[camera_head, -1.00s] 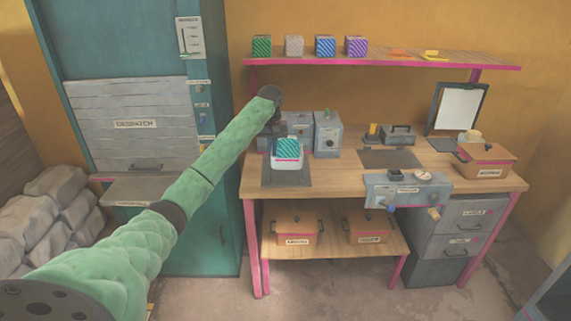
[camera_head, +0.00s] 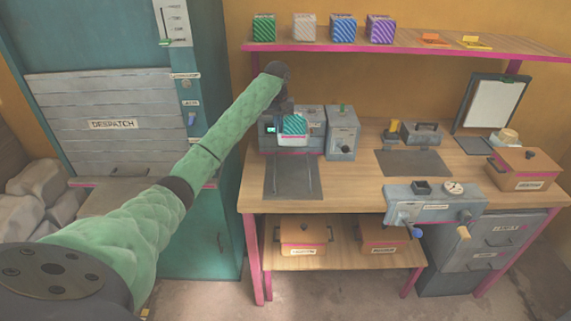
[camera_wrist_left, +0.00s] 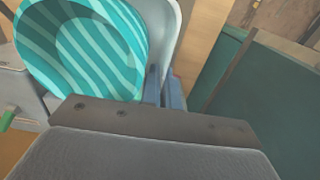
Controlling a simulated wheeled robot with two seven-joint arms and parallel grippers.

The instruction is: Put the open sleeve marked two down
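The open sleeve (camera_head: 292,138) is a pale holder with a teal striped plate (camera_head: 295,124) in it. It shows in the head view in front of the grey machine at the left of the bench. My left gripper (camera_head: 287,108) is above it and seems shut on its rim. In the left wrist view the fingers (camera_wrist_left: 165,88) are close together at the pale sleeve wall (camera_wrist_left: 172,30), beside the striped plate (camera_wrist_left: 85,45). No mark two can be read. Whether the sleeve touches anything below is unclear. My right gripper is not in view.
A dark mat (camera_head: 292,182) lies bare in front of the sleeve. The grey machine (camera_head: 310,118) and a grey box (camera_head: 341,135) stand behind and to the right. Another dark mat (camera_head: 413,163) lies mid-bench. The shelf (camera_head: 400,42) runs above. Open wood lies between the mats.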

